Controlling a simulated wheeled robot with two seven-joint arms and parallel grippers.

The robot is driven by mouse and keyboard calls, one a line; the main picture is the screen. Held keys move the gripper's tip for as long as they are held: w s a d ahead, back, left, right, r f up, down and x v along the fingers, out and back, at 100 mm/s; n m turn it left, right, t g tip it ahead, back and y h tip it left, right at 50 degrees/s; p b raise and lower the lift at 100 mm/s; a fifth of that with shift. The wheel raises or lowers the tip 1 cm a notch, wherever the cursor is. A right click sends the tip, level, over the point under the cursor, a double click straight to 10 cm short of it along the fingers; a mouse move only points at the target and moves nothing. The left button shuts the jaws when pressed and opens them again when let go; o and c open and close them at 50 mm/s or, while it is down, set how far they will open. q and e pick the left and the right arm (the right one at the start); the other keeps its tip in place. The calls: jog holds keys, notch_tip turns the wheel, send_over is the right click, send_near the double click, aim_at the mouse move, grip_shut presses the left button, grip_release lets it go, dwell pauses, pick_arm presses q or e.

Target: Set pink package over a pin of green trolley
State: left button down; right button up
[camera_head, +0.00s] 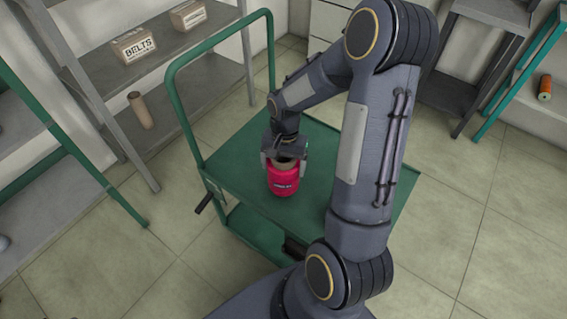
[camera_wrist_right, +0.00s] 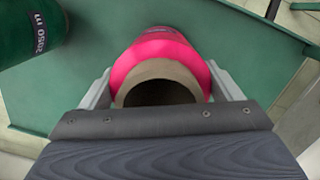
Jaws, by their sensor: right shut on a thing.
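The pink package (camera_head: 283,180) is a bobbin-like roll with a hollow brown core, and it stands about upright over the top deck of the green trolley (camera_head: 240,180). My right gripper (camera_head: 284,158) is shut on its upper end from above. In the right wrist view the pink package (camera_wrist_right: 165,50) sits between the two fingers (camera_wrist_right: 162,92), its open core facing the camera. I cannot tell whether it touches the deck. No pin shows; any pin under the package is hidden. My left gripper is not in view.
In the right wrist view a dark green package (camera_wrist_right: 30,30) with white lettering stands at the upper left. Grey shelves (camera_head: 165,75) with a BELTS box (camera_head: 133,46) and a brown cone (camera_head: 140,110) stand left. An orange roll (camera_head: 545,88) lies on a right shelf.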

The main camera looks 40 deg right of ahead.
jog(key=o, duration=1)
jog(key=s+a+r+n+t+y+p, duration=0.1)
jog(key=s+a+r+n+t+p, duration=0.15)
jog(key=r, duration=0.75)
jog(key=s+a+r+n+t+p, duration=0.15)
jog(key=s+r, duration=0.25)
jog(key=r, duration=0.7)
jog(key=s+a+r+n+p, duration=0.1)
jog(key=s+a, duration=0.1)
jog(key=s+a+r+n+t+y+p, duration=0.1)
jog(key=s+a+r+n, duration=0.1)
jog(key=s+a, duration=0.1)
jog(key=s+a+r+n+t+p, duration=0.1)
jog(key=s+a, duration=0.1)
jog(key=s, duration=0.1)
jog(key=shift+a+r+n+y, duration=0.15)
jog(key=shift+r+n+y, duration=0.15)
jog(key=shift+r+y, duration=0.1)
